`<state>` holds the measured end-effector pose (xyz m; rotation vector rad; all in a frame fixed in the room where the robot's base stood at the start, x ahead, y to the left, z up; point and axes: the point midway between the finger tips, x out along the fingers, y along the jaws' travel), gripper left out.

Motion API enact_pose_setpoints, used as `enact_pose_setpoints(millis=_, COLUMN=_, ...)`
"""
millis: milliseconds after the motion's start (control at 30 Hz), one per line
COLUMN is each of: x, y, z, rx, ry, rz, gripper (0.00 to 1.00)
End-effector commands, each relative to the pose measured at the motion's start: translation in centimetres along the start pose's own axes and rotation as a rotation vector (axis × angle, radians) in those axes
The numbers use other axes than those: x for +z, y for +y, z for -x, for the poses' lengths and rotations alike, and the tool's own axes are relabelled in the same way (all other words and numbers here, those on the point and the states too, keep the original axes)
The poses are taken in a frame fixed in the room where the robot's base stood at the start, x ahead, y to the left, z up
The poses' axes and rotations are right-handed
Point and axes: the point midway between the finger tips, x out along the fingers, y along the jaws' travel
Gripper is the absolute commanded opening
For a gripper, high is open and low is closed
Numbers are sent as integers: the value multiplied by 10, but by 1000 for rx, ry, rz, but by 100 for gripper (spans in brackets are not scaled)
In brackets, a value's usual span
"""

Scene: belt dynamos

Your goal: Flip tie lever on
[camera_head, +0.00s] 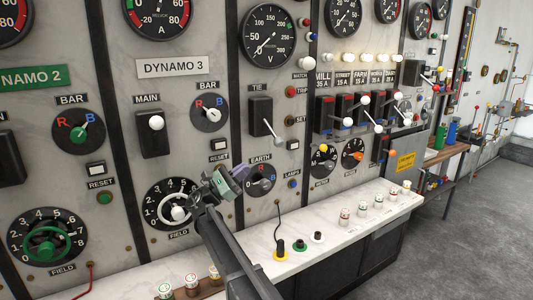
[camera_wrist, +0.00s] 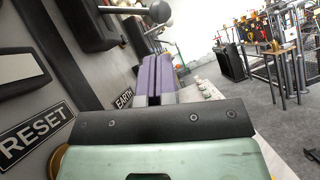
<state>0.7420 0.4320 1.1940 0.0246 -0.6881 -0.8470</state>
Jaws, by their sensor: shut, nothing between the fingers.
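The tie switch (camera_head: 261,108) is a black box on the panel under a TIE label, right of the Dynamo 3 section. Its thin metal lever (camera_head: 271,128) sticks out and slants down to the right. My gripper (camera_head: 241,172) is below and left of this lever, near the EARTH dial, and apart from the lever. In the wrist view its purple fingers (camera_wrist: 153,78) are together with nothing between them. A black switch box (camera_wrist: 92,26) with a ball-ended lever (camera_wrist: 159,12), apparently the tie switch, shows above the fingers there.
The EARTH dial (camera_head: 261,180) is close beside my gripper. The Dynamo 3 main lever (camera_head: 156,123) is to the left, and several feeder levers (camera_head: 347,121) are to the right. A white ledge (camera_head: 330,232) with knobs and posts runs below.

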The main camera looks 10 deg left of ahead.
Motion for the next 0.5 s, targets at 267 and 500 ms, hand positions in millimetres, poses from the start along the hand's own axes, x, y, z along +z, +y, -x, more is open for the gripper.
enact_pose_setpoints(millis=267, x=4, y=1, z=-37, rx=-2, ry=0, rz=0, gripper=0)
enact_pose_setpoints(millis=500, x=4, y=1, z=-83, rx=-2, ry=1, rz=0, gripper=0)
